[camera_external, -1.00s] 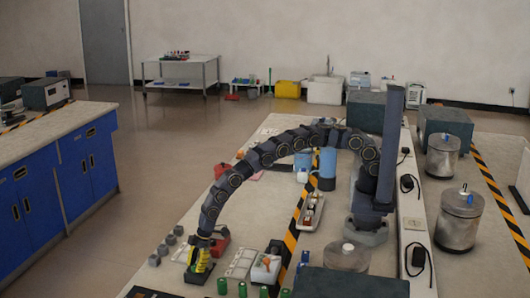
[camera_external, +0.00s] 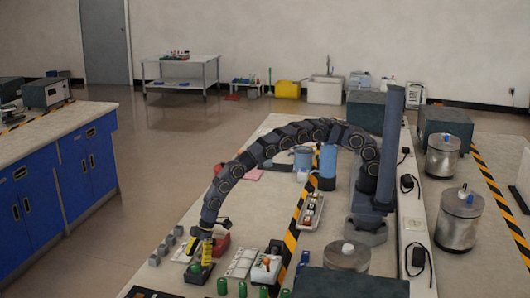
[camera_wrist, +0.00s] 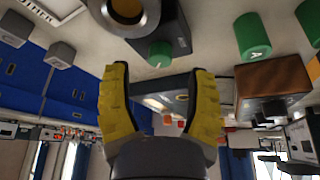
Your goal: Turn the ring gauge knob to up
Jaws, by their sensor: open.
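In the wrist view a dark block carries a pale ring with an orange-brown centre (camera_wrist: 130,10), partly cut by the top edge, which looks like the ring gauge. A small green knob (camera_wrist: 160,53) sits at the block's near side. My gripper (camera_wrist: 160,72) is open, its two yellow fingers spread on either side of the knob's line with nothing held. I cannot tell any contact with the knob. In the external view my gripper (camera_external: 206,254) is just above a dark block (camera_external: 199,273) at the bench's front left. The knob's pointing direction cannot be read.
Several green cylinders (camera_external: 242,289) stand along the front edge, to the right of the block. Grey cubes (camera_external: 163,249) stand to the left. A white tray (camera_external: 241,262) and a red object (camera_external: 221,243) are close by. A black-and-yellow strip (camera_external: 291,240) runs along the bench.

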